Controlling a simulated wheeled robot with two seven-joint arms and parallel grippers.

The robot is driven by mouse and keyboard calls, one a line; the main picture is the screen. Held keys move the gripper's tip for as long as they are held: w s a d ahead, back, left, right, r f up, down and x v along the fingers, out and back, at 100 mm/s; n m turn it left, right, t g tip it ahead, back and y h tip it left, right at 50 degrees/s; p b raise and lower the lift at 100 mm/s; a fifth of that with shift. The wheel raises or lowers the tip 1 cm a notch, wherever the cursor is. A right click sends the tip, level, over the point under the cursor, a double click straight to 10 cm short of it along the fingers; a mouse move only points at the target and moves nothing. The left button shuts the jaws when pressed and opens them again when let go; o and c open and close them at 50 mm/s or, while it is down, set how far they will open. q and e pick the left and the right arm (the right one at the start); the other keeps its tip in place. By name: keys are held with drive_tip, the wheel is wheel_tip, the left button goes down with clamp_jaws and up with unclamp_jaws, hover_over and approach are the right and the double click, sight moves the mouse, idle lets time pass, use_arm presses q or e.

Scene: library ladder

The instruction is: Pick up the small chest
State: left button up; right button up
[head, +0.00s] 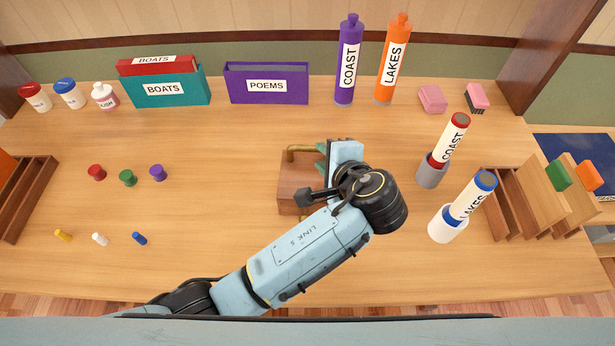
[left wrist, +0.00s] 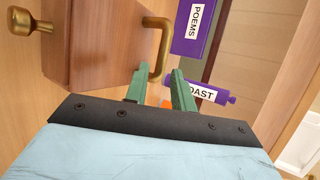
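The small chest (head: 292,192) is a reddish-brown wooden box on the middle of the table, with a brass handle (head: 297,149) at its far side. My left arm covers its right part in the head view. My left gripper (head: 322,157) is at the handle's right end, its green fingers partly hidden there. In the left wrist view, the chest (left wrist: 95,45) fills the upper left, with a brass knob (left wrist: 40,24) and the handle (left wrist: 163,45). The green fingers (left wrist: 158,82) are apart, and the handle's near bend shows between their tips. I cannot tell whether they touch it. My right gripper is out of view.
Teal BOATS (head: 170,92) and purple POEMS (head: 267,84) boxes stand at the back, beside tall purple (head: 348,60) and orange (head: 392,60) tubes. Grey (head: 432,173) and white (head: 447,224) cups hold tubes at right. Small pegs (head: 128,178) stand at left.

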use_arm(q)
drive_tip(key=x, duration=0.2)
drive_tip(key=b+x, duration=0.1)
drive_tip(key=x, duration=0.2)
drive_tip(key=shift+w+d+f, duration=0.1)
drive_tip(key=shift+w+d, duration=0.05)
drive_tip(key=shift+w, duration=0.3)
clamp_jaws()
